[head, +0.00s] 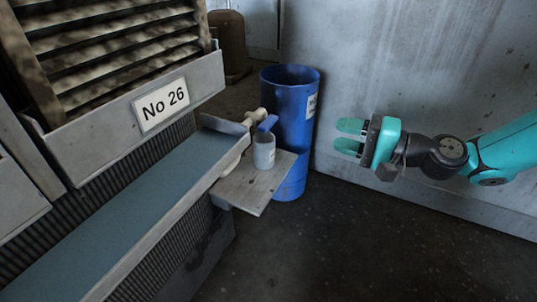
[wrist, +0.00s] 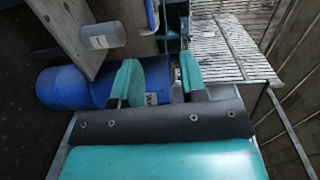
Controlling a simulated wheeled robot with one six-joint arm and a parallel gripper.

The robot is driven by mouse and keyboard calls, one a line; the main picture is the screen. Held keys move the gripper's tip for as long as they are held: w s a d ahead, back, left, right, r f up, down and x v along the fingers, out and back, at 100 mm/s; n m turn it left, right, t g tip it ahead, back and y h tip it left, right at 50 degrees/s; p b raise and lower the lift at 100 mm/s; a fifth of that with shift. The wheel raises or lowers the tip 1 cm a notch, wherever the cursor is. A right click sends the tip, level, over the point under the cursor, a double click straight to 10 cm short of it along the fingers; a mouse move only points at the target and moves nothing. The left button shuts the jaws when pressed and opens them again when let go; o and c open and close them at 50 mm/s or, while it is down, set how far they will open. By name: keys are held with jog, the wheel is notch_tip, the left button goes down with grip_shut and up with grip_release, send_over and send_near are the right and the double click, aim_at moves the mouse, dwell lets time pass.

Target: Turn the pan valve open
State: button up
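The pan valve (head: 256,116) is a small beige fitting at the far end of the long blue-grey pan (head: 130,222). A blue lever (head: 268,123) shows on it, above a grey cup (head: 264,150). A blue strip (wrist: 151,14) at the top of the wrist view may be this lever; I cannot be sure. My gripper (head: 346,136) is to the right of the valve, apart from it, with its teal fingers spread and nothing between them. In the wrist view its two fingers (wrist: 160,78) are also apart, in front of a blue drum.
The blue drum (head: 289,110) stands behind the cup, between valve and gripper in the picture. The cup sits on a small shelf (head: 240,190), also in the wrist view (wrist: 72,28). A louvred housing labelled No 26 (head: 130,110) is at left. Floor in front is clear.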

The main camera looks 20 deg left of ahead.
aim_at(273, 125)
jog(key=shift+m, duration=0.3)
jog(key=a+f, duration=0.1)
jog(key=a, duration=0.4)
jog(key=w+a+f+p, duration=0.1)
jog(key=a, duration=0.5)
jog(key=w+a+f, duration=0.1)
jog(key=a, duration=0.4)
jog(key=shift+a+p, duration=0.3)
jog(key=shift+a+r, duration=0.15)
jog(key=shift+a, duration=0.25)
grip_shut()
